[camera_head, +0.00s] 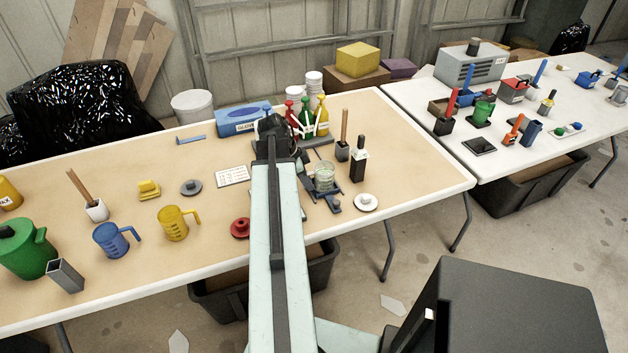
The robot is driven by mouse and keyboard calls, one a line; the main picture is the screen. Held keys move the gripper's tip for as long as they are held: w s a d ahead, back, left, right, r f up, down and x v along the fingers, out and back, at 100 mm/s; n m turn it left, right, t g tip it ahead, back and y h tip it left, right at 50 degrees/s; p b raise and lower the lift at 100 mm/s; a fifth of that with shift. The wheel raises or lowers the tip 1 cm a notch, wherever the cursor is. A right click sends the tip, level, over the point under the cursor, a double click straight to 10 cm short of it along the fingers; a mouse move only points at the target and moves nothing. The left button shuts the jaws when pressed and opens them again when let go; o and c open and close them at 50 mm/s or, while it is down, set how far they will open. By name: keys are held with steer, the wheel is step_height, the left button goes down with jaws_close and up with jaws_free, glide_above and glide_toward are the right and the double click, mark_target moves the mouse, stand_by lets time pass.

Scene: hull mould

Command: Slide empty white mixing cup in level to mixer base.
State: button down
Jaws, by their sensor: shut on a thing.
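My arm reaches from the bottom over the tan table, and my gripper (274,132) is at its far end as a dark shape. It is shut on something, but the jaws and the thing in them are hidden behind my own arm. I cannot make out an empty white mixing cup. A clear cup (325,177) stands right of my arm on a dark, blue-edged stand (333,203). I cannot tell whether this stand is the mixer base. Dark parts around my gripper run together, so contact there cannot be told.
Red, green and yellow bottles (322,116) stand just beyond my gripper, beside a blue box (243,119). A black-and-white bottle (358,165) and white disc (366,202) are at right. A yellow jug (174,224) and blue jug (112,240) stand left.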

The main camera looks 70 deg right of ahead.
step_height(320, 180, up, 10)
steer(key=p, duration=1)
steer(key=shift+r, duration=0.15)
